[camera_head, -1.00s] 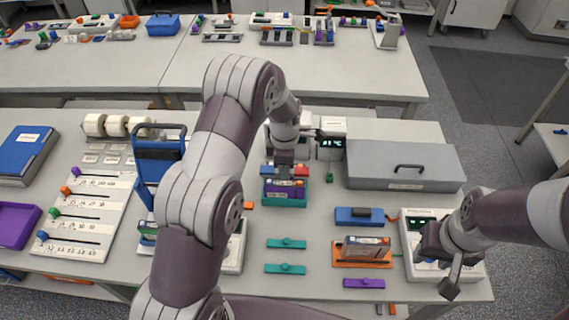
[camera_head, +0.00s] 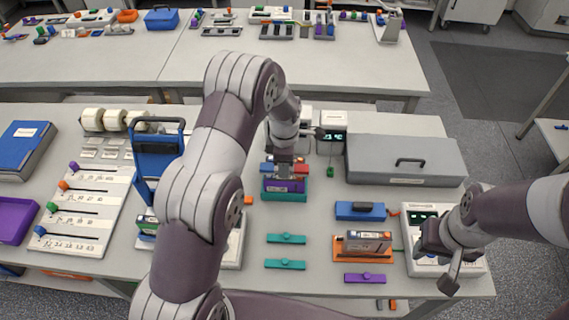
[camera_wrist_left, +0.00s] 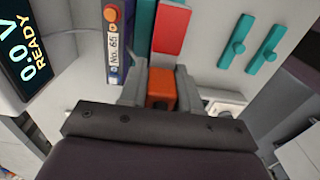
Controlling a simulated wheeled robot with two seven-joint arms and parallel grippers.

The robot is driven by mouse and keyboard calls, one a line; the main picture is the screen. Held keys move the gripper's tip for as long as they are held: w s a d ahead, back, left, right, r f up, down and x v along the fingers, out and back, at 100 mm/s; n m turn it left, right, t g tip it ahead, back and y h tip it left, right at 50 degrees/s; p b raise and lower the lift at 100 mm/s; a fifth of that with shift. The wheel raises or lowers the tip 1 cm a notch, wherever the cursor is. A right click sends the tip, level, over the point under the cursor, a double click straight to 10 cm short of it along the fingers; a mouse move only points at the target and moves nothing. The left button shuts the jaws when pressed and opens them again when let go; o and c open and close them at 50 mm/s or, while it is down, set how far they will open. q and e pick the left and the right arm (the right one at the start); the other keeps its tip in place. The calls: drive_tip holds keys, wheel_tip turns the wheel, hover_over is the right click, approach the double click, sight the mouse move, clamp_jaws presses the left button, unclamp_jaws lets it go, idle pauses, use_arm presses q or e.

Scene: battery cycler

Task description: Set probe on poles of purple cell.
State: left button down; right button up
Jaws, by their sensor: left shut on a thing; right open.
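The purple cell (camera_head: 285,187) stands upright in a teal holder (camera_head: 303,196). In the left wrist view, its top (camera_wrist_left: 114,45) shows a No. 65 label and an orange pole. My left gripper (camera_head: 285,157) is directly over the cell area, shut on the probe's orange grip (camera_wrist_left: 162,88). The probe's red arm (camera_head: 301,168) shows to the right and its blue arm (camera_head: 265,168) to the left. In the wrist view the red arm lies beside the orange pole, apart from it in the picture; contact cannot be told. My right gripper (camera_head: 446,262) is open and empty.
A meter display (camera_wrist_left: 25,45) reads 0.0 V READY close to my left gripper. A grey case (camera_head: 405,165) lies to the right. An orange holder (camera_head: 343,254) holds another cell (camera_head: 368,241). Teal bars (camera_head: 286,239) lie in front. My left arm hides part of the bench.

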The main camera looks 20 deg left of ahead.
use_arm(q)
drive_tip(key=shift+f+b, duration=0.45)
drive_tip(key=shift+f, duration=0.25)
use_arm(e)
drive_tip(key=shift+f, duration=0.4)
idle(0.3)
use_arm(q)
drive_tip(key=shift+r, duration=0.15)
use_arm(e)
drive_tip(key=shift+r, duration=0.1)
use_arm(q)
wheel_tip(320, 180, up, 7)
drive_tip(key=p, duration=0.5)
use_arm(e)
wheel_tip(320, 180, up, 5)
drive_tip(key=shift+f, duration=0.1)
